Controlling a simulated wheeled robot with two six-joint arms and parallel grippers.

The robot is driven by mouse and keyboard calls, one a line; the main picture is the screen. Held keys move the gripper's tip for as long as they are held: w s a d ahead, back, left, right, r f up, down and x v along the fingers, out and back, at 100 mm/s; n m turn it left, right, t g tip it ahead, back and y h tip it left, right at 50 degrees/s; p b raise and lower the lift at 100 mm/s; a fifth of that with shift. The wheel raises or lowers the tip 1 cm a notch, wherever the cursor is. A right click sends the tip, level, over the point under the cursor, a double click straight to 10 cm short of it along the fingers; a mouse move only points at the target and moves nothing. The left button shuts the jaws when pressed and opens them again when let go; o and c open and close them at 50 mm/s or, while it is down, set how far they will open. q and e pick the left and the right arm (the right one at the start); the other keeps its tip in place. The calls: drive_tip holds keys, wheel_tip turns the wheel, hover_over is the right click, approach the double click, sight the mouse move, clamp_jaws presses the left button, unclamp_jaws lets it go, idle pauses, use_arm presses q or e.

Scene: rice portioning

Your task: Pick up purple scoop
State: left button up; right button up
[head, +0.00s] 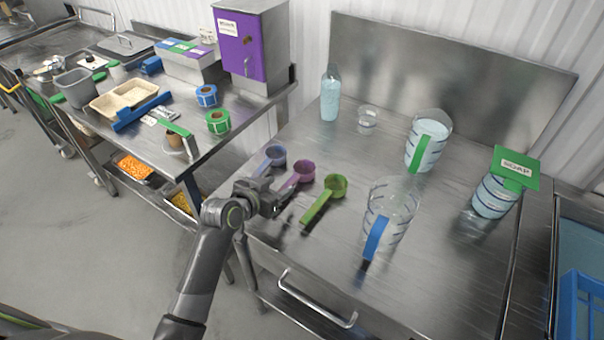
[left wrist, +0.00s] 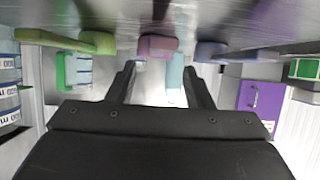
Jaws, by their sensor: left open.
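The purple scoop (head: 304,172) lies on the steel table, its handle pointing toward my left gripper. It also shows in the left wrist view (left wrist: 158,46), ahead of and between the fingers. My left gripper (head: 275,199) is open at the near edge of the table, close to the handle end. Its two fingers show apart in the left wrist view (left wrist: 160,84), with nothing clearly held between them. I cannot tell whether they touch the handle. My right gripper is out of view.
A blue scoop (head: 275,155) and a green scoop (head: 335,186) lie close on either side. A clear pitcher with a blue handle (head: 376,237) stands right of the green scoop. More filled containers, including a green-lidded one (head: 492,198), stand farther right. A drawer handle (head: 315,303) juts out in front.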

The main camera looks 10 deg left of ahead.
sight(291, 181)
use_arm(q)
drive_tip(key=shift+w+d+f+p, duration=0.2)
drive_tip(key=shift+w+d+p, duration=0.15)
drive_tip(key=shift+w, duration=0.15)
drive_tip(key=shift+p+x, duration=0.4)
drive_tip(key=shift+x, duration=1.55)
drive_tip(key=shift+f, duration=0.1)
drive_tip(key=shift+s, duration=0.1)
clamp_jaws()
